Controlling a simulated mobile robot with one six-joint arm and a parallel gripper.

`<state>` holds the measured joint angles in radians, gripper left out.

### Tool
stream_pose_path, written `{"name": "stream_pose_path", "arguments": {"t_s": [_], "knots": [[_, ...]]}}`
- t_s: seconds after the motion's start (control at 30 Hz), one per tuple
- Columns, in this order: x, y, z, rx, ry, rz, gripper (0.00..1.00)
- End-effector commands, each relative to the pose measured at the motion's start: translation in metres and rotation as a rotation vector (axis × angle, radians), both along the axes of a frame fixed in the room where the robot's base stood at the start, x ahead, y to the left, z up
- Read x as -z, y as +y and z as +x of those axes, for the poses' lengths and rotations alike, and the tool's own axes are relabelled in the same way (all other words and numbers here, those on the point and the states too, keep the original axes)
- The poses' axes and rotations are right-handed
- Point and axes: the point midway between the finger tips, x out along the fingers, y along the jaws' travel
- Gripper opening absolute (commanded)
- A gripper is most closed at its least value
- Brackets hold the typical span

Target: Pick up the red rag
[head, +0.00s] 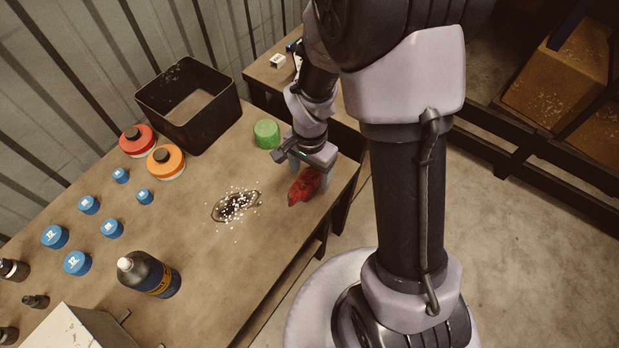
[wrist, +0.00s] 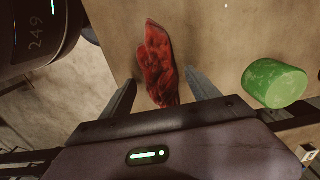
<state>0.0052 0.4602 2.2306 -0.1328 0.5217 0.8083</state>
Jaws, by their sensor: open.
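The red rag (head: 304,186) lies crumpled on the wooden table near its right edge in the head view. It also shows in the wrist view (wrist: 158,62), long and narrow, with its lower end between the two fingers. My gripper (head: 309,178) is open and points down over the rag. In the wrist view the fingers of my gripper (wrist: 162,88) stand on both sides of the rag, with a gap to each. The head view hides part of the rag behind my gripper, and I cannot tell the exact height of the fingertips.
A green cylinder (head: 266,134) stands close to my gripper. A dark spill with white bits (head: 237,206) lies left of the rag. A black bin (head: 189,108), red (head: 137,140) and orange (head: 166,162) containers, several blue caps and a dark bottle (head: 150,275) stand farther left.

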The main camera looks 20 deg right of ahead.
Motion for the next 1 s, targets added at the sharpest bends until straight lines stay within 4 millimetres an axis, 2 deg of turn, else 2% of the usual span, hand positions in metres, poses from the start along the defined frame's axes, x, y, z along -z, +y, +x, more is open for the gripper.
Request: {"name": "stream_pose_path", "arguments": {"t_s": [0.03, 0.3, 0.37, 0.67, 0.9, 1.0], "knots": [[0.0, 0.0, 0.0, 0.0, 0.0, 0.0, 0.66], [-0.001, 0.0, 0.0, 0.0, 0.0, 0.0, 0.13], [-0.001, 0.0, 0.0, 0.0, 0.0, 0.0, 0.05], [-0.006, 0.0, 0.0, 0.0, -0.001, 0.001, 0.04], [-0.038, 0.0, 0.0, 0.0, -0.001, 0.0, 0.04], [-0.039, -0.002, -0.018, 0.001, 0.001, 0.0, 0.04]]}}
